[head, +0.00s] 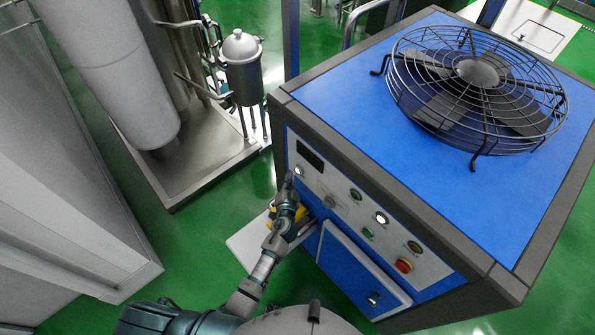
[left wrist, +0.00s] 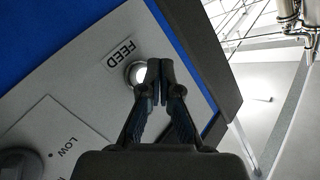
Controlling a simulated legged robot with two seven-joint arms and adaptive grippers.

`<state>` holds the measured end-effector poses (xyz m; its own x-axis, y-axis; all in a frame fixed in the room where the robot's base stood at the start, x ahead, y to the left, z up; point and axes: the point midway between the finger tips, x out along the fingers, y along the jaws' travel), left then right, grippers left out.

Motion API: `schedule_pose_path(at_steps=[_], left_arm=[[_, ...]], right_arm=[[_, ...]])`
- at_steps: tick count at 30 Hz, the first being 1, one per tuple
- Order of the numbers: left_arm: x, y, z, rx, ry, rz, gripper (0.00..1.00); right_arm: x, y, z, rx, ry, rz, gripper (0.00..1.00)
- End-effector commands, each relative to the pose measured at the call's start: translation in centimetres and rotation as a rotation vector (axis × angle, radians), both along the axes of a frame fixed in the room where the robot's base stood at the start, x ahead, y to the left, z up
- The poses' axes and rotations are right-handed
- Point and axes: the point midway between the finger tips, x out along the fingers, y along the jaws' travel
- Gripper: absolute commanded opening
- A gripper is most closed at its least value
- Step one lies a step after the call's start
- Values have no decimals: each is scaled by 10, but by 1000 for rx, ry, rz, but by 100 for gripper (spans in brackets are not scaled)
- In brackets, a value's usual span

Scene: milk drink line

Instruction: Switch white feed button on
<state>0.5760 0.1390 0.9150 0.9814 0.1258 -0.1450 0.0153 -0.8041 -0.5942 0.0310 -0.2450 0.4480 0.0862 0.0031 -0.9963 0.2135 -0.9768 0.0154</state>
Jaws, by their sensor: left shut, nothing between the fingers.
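The white feed button (left wrist: 136,74) is a round button in a metal ring, beside the printed FEED label (left wrist: 110,56) in the left wrist view. In the head view the button (head: 299,170) sits at the left end of the grey control panel. My left gripper (left wrist: 159,77) is shut and empty, its fingertips together. The tips overlap the button's right edge in the left wrist view; I cannot tell whether they touch it. In the head view the left gripper (head: 289,182) is just left of the button. My right gripper is not in view.
The panel also has a dial (head: 329,201), a lit white button (head: 381,218), a green button (head: 368,232) and a red knob (head: 403,265). The blue cabinet (head: 355,120) carries a caged fan (head: 478,75). Grey machinery (head: 60,200) stands at left; green floor lies between.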

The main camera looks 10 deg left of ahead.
Motion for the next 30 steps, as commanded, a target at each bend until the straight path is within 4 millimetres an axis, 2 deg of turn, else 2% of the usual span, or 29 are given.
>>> schedule_pose_path(at_steps=[5,21,30], left_arm=[[-2,1,0,0,0,0,0],[-44,34,1,0,0,0,0],[-47,37,0,0,0,0,0]], right_arm=[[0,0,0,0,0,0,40],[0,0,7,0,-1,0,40],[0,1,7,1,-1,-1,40]])
